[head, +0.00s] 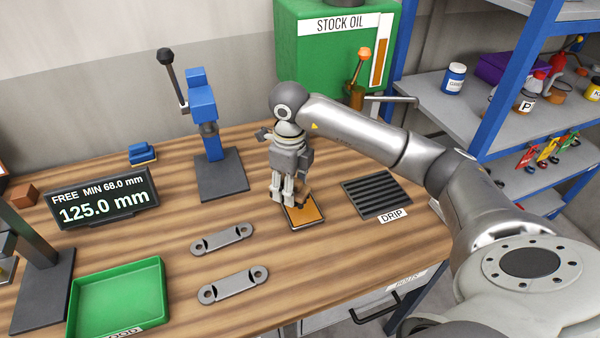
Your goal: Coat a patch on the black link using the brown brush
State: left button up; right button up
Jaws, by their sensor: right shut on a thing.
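My right gripper (287,192) points down over a small dark-rimmed tray with an orange-brown surface (308,215). It is shut on the brown brush (303,194), of which only a small brown part shows beside the fingers. The brush's lower end is at or just above the tray; I cannot tell if it touches. Two grey links lie flat on the bench: an upper one (222,239) and a lower one (232,284), each with a hole at both ends. No link looks clearly black. My left gripper is not in view.
A slotted drip tray (376,194) lies right of the orange-brown tray. A blue lever press (207,130) stands behind the links. A display reading 125.0 mm (102,203) and a green tray (117,298) are at left. The green oil tank (325,62) stands behind my right arm.

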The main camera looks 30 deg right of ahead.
aim_at(298, 178)
jog(key=d+m, duration=0.1)
jog(key=m, duration=0.1)
jog(key=w+d+m, duration=0.1)
jog(key=m, duration=0.1)
jog(key=d+m, duration=0.1)
jog(key=m, duration=0.1)
jog(key=shift+w+d+f+m+p, duration=0.1)
jog(key=shift+w+f+m+p, duration=0.05)
jog(key=shift+f+m+p, duration=0.2)
pick_arm(q)
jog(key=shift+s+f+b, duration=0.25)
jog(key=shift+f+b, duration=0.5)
jog(key=shift+b, duration=0.25)
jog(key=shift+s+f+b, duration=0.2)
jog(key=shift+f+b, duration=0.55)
jog(key=shift+b, duration=0.2)
pick_arm(e)
jog(key=shift+m, duration=0.95)
jog(key=shift+w+d+f, duration=0.1)
jog(key=shift+d+f, duration=0.05)
jog(key=shift+f, duration=0.9)
jog(key=shift+d+f, duration=0.15)
jog(key=shift+f, duration=0.85)
jog(key=shift+w+d+f, duration=0.1)
jog(key=shift+d+f, duration=0.05)
jog(key=shift+f, duration=0.9)
